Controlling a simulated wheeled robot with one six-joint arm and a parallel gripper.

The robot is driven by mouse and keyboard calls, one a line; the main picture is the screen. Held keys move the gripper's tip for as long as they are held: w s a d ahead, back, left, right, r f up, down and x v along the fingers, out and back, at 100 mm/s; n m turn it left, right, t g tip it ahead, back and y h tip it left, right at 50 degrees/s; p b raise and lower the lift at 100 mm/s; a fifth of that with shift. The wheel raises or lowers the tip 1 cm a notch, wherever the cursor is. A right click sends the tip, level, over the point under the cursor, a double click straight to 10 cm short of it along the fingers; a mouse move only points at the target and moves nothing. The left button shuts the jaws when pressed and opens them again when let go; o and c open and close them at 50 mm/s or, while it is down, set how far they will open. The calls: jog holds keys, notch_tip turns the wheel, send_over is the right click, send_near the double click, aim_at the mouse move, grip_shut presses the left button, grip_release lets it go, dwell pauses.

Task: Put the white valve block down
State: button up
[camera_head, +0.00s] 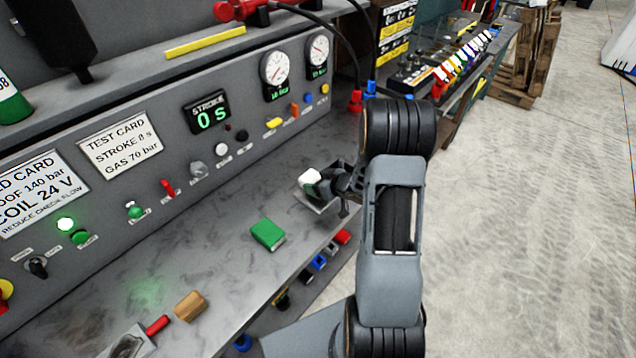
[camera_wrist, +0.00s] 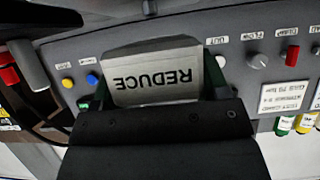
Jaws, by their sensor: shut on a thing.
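The white valve block (camera_head: 310,177) is in my gripper (camera_head: 327,185) at the far part of the grey bench, beside the panel. In the wrist view the block (camera_wrist: 155,65) fills the space between the two fingers (camera_wrist: 158,88), with the word REDUCE upside down on its near face. My gripper is shut on it. A small grey metal holder (camera_head: 309,201) shows below and around the gripper in the head view. My arm hides part of it, and I cannot tell whether the block touches it.
A green block (camera_head: 267,234), a tan block (camera_head: 190,306) and a red cylinder (camera_head: 157,325) lie on the bench (camera_head: 225,270). The control panel (camera_head: 240,135), with knobs and gauges, stands along the back. Bare bench lies between the green and tan blocks.

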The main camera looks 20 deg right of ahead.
jog(key=shift+f, duration=0.15)
jog(key=shift+f+b, duration=0.35)
jog(key=shift+f, duration=0.15)
jog(key=o, duration=1.4)
